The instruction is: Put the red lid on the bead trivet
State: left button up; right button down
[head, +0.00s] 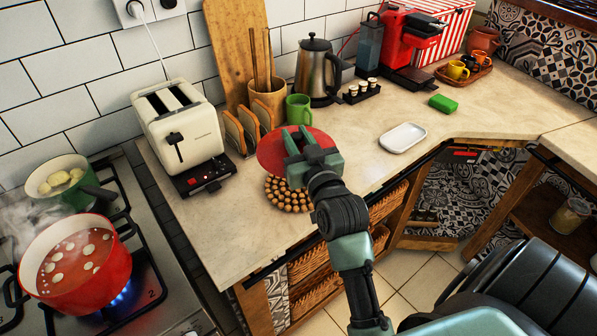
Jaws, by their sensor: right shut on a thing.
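The red lid (270,153) is a round red disc in my right gripper (300,143). The gripper's jaws are shut on it, and they hide part of its right side. The bead trivet (285,197) is a round mat of brown wooden beads on the counter. The lid shows just above the trivet in the head view and covers its far part. I cannot tell whether the lid touches the trivet. My left gripper is not in view.
A cream toaster (178,131), toast rack (242,133) and green mug (299,109) stand behind and left. A white dish (403,138) lies to the right. A red pot (75,264) steams over a lit burner at lower left. Counter left of the trivet is clear.

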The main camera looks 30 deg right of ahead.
notch_tip(320, 180, down, 5)
jog(key=shift+f, duration=0.75)
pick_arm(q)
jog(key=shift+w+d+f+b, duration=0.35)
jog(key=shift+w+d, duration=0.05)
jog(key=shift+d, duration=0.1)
pick_arm(e)
jog(key=shift+f, duration=1.8)
jog(key=shift+f, duration=0.2)
jog(key=c, duration=1.1)
grip_release()
jog(key=shift+c, duration=0.2)
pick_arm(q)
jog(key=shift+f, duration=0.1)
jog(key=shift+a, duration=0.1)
